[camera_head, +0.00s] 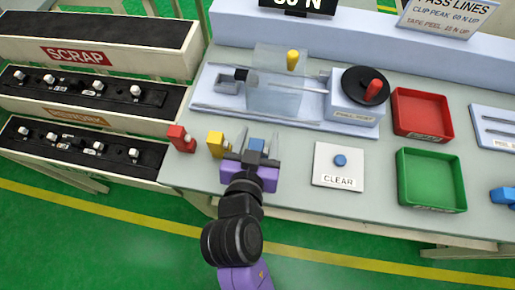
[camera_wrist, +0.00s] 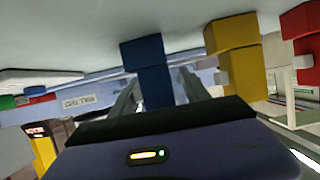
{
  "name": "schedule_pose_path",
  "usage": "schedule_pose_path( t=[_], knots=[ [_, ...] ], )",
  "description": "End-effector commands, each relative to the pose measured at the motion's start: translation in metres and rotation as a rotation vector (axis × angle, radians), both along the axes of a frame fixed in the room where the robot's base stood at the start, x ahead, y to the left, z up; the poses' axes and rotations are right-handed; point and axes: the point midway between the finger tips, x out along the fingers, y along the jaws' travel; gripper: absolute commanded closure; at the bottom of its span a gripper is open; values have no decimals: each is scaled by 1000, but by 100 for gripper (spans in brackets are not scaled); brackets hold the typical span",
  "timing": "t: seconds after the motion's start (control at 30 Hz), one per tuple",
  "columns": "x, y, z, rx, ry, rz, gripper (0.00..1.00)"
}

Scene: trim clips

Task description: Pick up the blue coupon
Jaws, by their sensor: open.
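The blue coupon (camera_head: 257,145) stands at the front edge of the grey bench, the rightmost of a row of three. In the wrist view the blue coupon (camera_wrist: 148,68) is a dark blue block between my two fingers. My gripper (camera_head: 256,143) is open, with one finger on each side of the blue coupon. In the wrist view my gripper (camera_wrist: 162,88) shows a gap beside the coupon on the right; whether the left finger touches it I cannot tell. The coupon's lower part is partly hidden by my gripper in the head view.
A yellow coupon (camera_head: 215,144) stands close to my left finger, with a red coupon (camera_head: 180,138) beyond it. A CLEAR button plate (camera_head: 338,180) lies right. Scrap and rework racks stand left.

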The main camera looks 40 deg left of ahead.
Motion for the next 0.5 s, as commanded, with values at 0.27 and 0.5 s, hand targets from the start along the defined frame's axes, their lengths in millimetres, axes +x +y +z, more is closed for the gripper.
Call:
schedule_pose_path(
  t=[0.27, 0.5],
  knots=[
    [0, 0, 0, 0, 0, 0, 73],
    [0, 0, 0, 0, -1, 0, 100]
  ],
)
